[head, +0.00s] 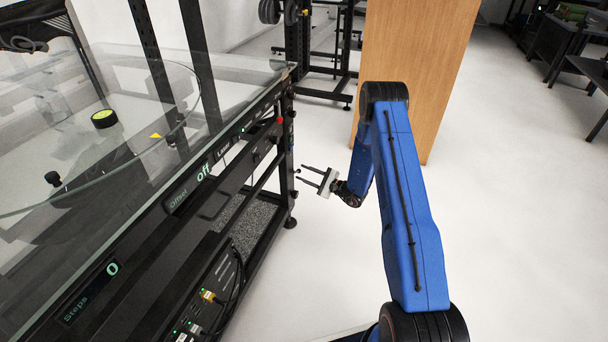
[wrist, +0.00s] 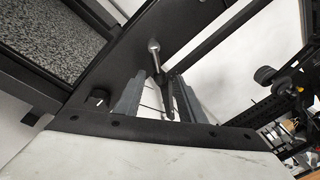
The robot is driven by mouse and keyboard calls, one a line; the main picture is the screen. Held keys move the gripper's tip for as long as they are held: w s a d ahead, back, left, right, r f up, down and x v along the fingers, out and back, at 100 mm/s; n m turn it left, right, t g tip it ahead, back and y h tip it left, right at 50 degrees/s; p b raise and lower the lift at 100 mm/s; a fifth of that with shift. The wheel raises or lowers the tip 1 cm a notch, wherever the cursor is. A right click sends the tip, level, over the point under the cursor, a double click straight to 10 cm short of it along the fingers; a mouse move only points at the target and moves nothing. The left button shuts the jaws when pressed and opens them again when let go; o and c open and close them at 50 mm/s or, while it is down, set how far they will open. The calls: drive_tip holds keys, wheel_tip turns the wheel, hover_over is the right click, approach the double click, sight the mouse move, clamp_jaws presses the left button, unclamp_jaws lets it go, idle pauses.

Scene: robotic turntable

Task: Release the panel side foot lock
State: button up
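My gripper (head: 303,174) is open at the right end of the black turntable frame, with its fingers pointing left toward the frame. In the wrist view, my gripper (wrist: 155,82) has its two grey fingers apart. A slim metal lever with a silver ball end (wrist: 153,46) sticks out from the black frame just beyond the fingertips, between them in the picture. I cannot tell whether the fingers touch it. This may be the foot lock; no label shows. A black knob (wrist: 97,98) sits left of the fingers. A black foot (head: 290,222) stands at the frame's lower end.
A wooden panel (head: 418,60) stands behind my arm. A black rack (head: 300,40) stands at the back.

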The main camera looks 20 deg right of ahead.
drive_tip(key=shift+w+a, duration=0.2)
clamp_jaws()
drive_tip(key=shift+w+d+r+n, duration=0.1)
drive_tip(key=shift+r+n, duration=0.1)
drive_tip(key=shift+n, duration=0.45)
drive_tip(key=shift+w+d+r+n, duration=0.1)
drive_tip(key=shift+r+n, duration=0.1)
drive_tip(key=shift+n, duration=0.45)
unclamp_jaws()
drive_tip(key=shift+s+d, duration=0.1)
drive_tip(key=shift+s, duration=0.05)
drive_tip(key=v, duration=1.7)
drive_tip(key=shift+f, duration=0.35)
